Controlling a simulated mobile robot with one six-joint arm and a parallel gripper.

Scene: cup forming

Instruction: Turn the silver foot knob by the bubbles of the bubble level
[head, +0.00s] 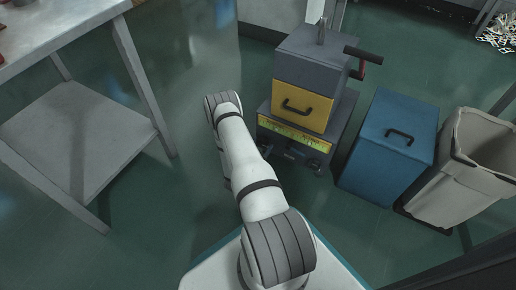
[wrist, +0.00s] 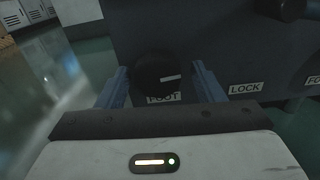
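In the wrist view a round dark knob (wrist: 153,76) with a pale pointer line sits on a dark panel above a label reading FOOT. It looks black rather than silver here. My gripper (wrist: 161,70) is open, with one blue finger on each side of the knob and visible space between. I cannot tell whether the fingertips reach past the knob's face. In the head view a yellow-green strip (head: 296,134), perhaps the bubble level, runs across the machine's lower front; its bubbles are too small to read. My gripper is mostly hidden behind my arm there.
The grey machine (head: 317,52) has a yellow drawer front (head: 301,106). A LOCK label (wrist: 245,88) is right of the knob. A blue box (head: 390,142) and beige bin (head: 462,175) stand at right, a white table (head: 80,140) at left. Floor between table and machine is clear.

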